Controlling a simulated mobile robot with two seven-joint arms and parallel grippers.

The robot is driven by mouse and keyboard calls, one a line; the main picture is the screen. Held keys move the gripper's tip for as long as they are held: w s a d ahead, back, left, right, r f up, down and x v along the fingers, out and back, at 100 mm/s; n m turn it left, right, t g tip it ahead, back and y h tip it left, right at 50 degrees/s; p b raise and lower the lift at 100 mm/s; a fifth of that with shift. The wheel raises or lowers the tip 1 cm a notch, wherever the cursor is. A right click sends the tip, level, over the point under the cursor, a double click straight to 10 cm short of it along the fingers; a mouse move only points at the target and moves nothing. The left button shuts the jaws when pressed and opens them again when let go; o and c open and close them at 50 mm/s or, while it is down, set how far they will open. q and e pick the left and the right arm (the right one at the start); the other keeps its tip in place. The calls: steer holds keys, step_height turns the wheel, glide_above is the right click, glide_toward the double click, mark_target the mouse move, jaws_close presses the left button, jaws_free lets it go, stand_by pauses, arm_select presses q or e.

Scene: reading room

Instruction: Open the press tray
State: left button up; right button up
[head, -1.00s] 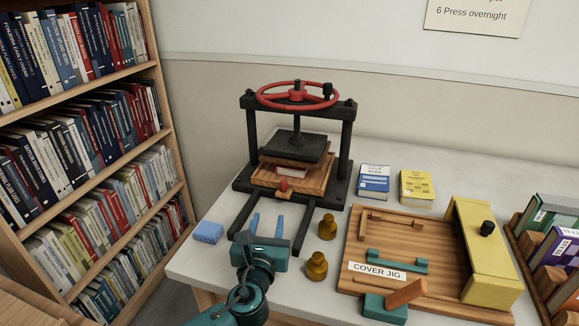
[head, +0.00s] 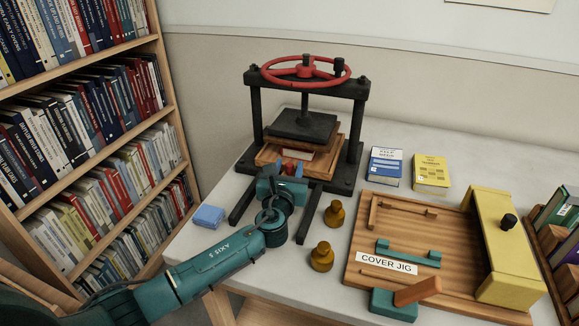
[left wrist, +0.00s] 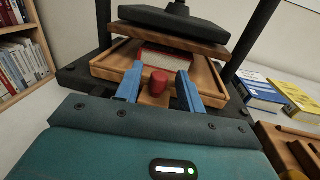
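The press has a black frame (head: 257,105) and a red handwheel (head: 270,72), and stands at the back of the table. Its wooden press tray (head: 265,156) sits between the posts under the black plate, over the base. A book with a red cover and pale pages lies in the tray, and shows in the left wrist view (left wrist: 165,65). A red knob (left wrist: 159,82) is on the tray's front. My left gripper (head: 290,168) is at the tray front. In the left wrist view its blue fingers are open, one on each side of the knob, with visible gaps. My right gripper is not in view.
Two black rails (head: 308,215) run forward from the press. A blue block (head: 208,216) lies left, and brass weights (head: 335,214) stand right. Blue and yellow books (head: 431,174), the cover jig (head: 450,225) and a book rack lie further right. A bookshelf stands left.

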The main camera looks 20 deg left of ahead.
arm_select(q)
steer(key=shift+w+a, duration=0.1)
steer(key=shift+w, duration=0.75)
steer(key=shift+c, duration=0.3)
jaws_close()
